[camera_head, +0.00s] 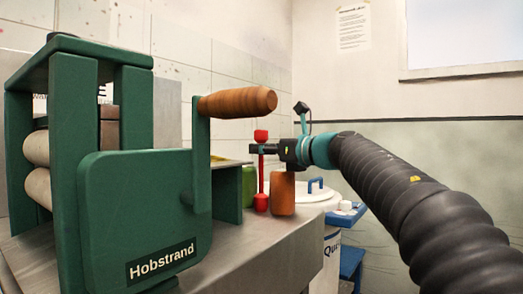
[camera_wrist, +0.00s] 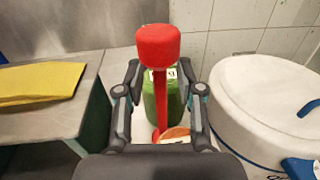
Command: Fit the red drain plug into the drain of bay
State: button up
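The red drain plug (camera_head: 261,183) has a round red knob, a thin stem and a wider foot. It appears upright on the metal counter (camera_head: 250,258). My gripper (camera_head: 262,149) is at the upper stem, just below the knob. In the wrist view, the plug's knob and stem (camera_wrist: 160,96) are between the two fingers of my gripper (camera_wrist: 159,72). The fingers are spread, with a gap on both sides of the stem. The foot is mostly hidden there. No drain shows in either view.
An orange-brown cylinder (camera_head: 283,194) and a green container (camera_head: 249,186) stand close to the plug. A green Hobstrand press (camera_head: 140,208) with a wooden-handled crank (camera_head: 237,102) fills the left. A white lidded bucket (camera_wrist: 262,105) stands right. A yellow cloth (camera_wrist: 40,82) lies left.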

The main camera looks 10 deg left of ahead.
jog(key=b+v, duration=0.1)
jog(key=v, duration=1)
jog(key=shift+d, duration=0.25)
jog(key=shift+s, duration=0.15)
